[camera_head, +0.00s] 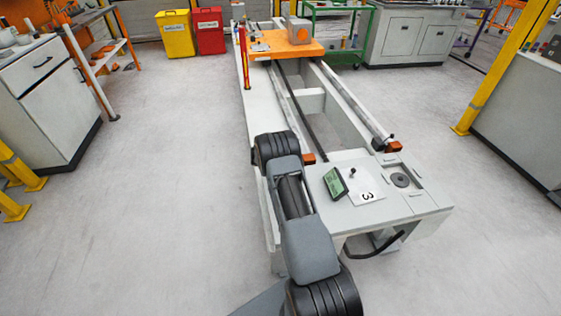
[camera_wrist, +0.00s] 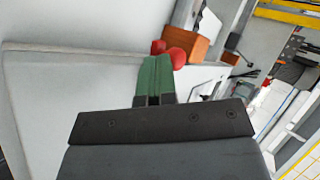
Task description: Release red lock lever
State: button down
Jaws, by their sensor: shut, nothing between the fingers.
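A red rounded part, likely the lock lever's knob (camera_wrist: 176,57), shows in the wrist view just past my fingertips, with a smaller red piece to its left. It stands beside an orange block (camera_wrist: 187,45). My gripper (camera_wrist: 157,62) has green fingers, closed together and empty. The tips appear right at the red part, partly covering it; I cannot tell whether they touch. In the head view my arm hides the gripper and this red part, while the orange block (camera_head: 309,158) shows just right of my arm.
The pale gantry bed (camera_head: 420,203) carries a small green screen (camera_head: 335,183) and a plate marked 3 (camera_head: 366,186). An orange carriage (camera_head: 287,45) sits at the far end, with a tall red-orange upright (camera_head: 244,60) at its left. The floor on both sides is clear.

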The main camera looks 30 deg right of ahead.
jog(key=shift+w+d+r, duration=0.1)
jog(key=shift+d+r, duration=0.05)
dwell(0.5)
jog(key=shift+r, duration=0.1)
jog(key=w+p+v, duration=0.1)
jog(key=p+v, duration=0.4)
jog(key=v, duration=0.4)
jog(key=shift+a+p, duration=0.4)
jog(key=shift+a, duration=0.25)
